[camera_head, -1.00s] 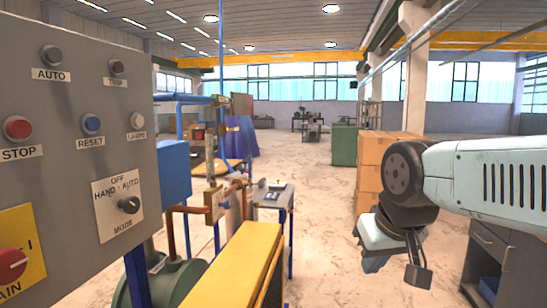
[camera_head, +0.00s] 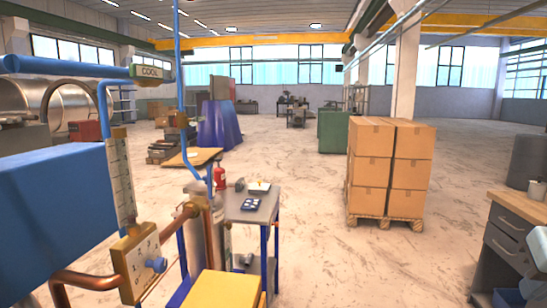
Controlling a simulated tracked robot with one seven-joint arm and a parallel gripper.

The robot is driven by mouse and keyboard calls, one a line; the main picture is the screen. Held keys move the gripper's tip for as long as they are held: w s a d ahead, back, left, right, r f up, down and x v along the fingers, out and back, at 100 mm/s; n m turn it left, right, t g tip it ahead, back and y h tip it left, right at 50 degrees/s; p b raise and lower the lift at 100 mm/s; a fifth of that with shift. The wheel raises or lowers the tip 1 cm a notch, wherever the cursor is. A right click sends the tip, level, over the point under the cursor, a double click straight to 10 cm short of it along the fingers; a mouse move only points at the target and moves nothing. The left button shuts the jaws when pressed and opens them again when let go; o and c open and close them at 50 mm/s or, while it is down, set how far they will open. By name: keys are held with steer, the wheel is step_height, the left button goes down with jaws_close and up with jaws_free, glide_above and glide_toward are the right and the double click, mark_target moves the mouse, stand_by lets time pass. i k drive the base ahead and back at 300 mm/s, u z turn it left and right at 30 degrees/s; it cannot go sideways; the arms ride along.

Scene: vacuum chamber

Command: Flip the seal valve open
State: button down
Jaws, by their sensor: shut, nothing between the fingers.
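A blue knob (camera_head: 157,264) sits on a beige plate (camera_head: 134,262) with markings, at the lower left among copper pipes. I cannot tell whether this is the seal valve, and no part in view is labelled as such. My gripper is not in view. Only a pale piece of my arm (camera_head: 540,250) shows at the right edge.
A blue box (camera_head: 55,215) and copper pipe (camera_head: 75,280) fill the near left. A yellow block (camera_head: 222,289) is at the bottom centre, before a small table (camera_head: 252,207). Stacked cartons (camera_head: 388,165) and a grey workbench (camera_head: 510,245) stand right. The middle floor is clear.

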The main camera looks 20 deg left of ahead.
mark_target(210, 169)
steer(key=u, duration=0.1)
steer(key=i, duration=0.95)
steer(key=u, duration=0.75)
steer(key=i, duration=0.4)
steer(key=u, duration=0.45)
steer(key=k, duration=0.85)
steer(key=u, duration=0.2)
steer(key=i, duration=0.85)
steer(key=z, duration=0.1)
